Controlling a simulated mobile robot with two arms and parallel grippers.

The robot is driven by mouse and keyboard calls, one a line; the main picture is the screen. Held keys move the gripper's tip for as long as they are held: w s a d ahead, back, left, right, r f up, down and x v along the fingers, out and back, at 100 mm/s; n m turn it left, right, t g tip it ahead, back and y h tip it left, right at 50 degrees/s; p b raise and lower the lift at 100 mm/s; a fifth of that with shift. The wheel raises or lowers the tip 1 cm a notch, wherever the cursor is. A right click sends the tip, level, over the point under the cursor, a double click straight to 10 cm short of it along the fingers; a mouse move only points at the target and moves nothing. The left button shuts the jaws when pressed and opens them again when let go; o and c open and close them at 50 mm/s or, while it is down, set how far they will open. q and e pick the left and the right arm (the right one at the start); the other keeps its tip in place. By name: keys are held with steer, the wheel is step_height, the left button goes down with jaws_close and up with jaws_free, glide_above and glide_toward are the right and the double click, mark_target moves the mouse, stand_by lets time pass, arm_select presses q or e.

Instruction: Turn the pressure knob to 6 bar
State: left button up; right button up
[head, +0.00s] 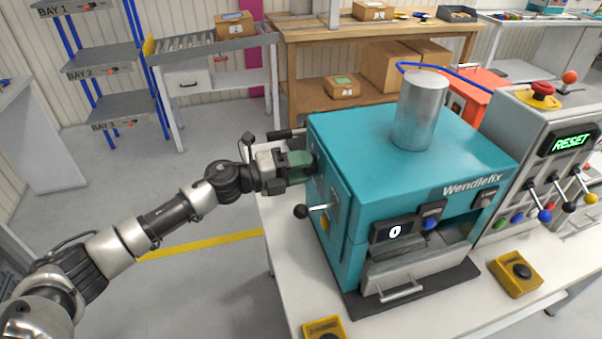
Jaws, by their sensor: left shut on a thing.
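The teal Wendlefix machine (350,136) stands on a white table. My left gripper (309,165) reaches its left side face from the left. It is shut on the pressure knob there, which is mostly hidden behind the fingers. The knob's scale and pointer cannot be read from here. The display (394,231) on the machine's front reads 0. My right gripper is not in view.
A lever with a black ball (301,211) sticks out just below my left gripper. A metal cylinder (420,110) stands on the machine. A grey console (546,130) with levers stands to the right. Yellow button boxes (515,273) sit on the table.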

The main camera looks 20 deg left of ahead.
arm_select(q)
steer(key=shift+f+m+b, duration=0.15)
steer(key=shift+m+b, duration=0.9)
steer(key=shift+m, duration=0.55)
steer(key=o, duration=0.9)
steer(key=b+v, duration=0.3)
steer(key=v, duration=0.8)
steer(key=shift+d, duration=0.1)
